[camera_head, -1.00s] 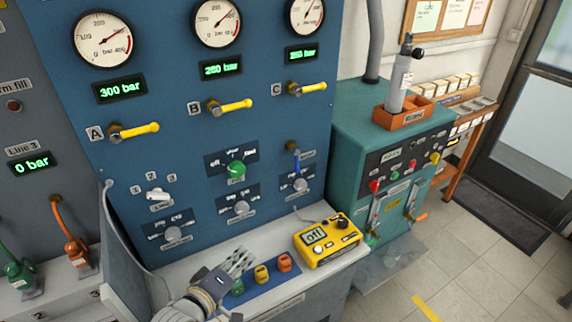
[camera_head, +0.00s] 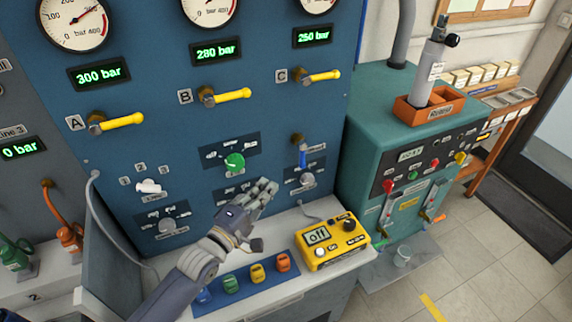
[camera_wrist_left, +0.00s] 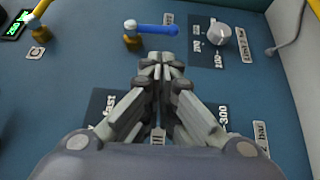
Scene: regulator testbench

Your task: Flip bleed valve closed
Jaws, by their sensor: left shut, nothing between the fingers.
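The bleed valve appears to be the small valve with a blue lever (camera_head: 302,157) on the blue panel, below yellow handle C. Its lever hangs down from a brass fitting in the head view. In the left wrist view the blue lever (camera_wrist_left: 158,29) runs rightward from its fitting, just beyond my fingertips. My left gripper (camera_head: 268,190) is shut and empty in front of the panel, below and left of the lever. In the left wrist view the closed fingertips (camera_wrist_left: 157,62) show a small gap to the lever. My right gripper is not in view.
A grey knob (camera_head: 307,180) sits below the lever, and a green knob (camera_head: 235,161) to its left. A yellow meter reading "off" (camera_head: 333,242) stands on the ledge beside several coloured items on a blue mat (camera_head: 215,294). Yellow handle C (camera_head: 322,76) sticks out above.

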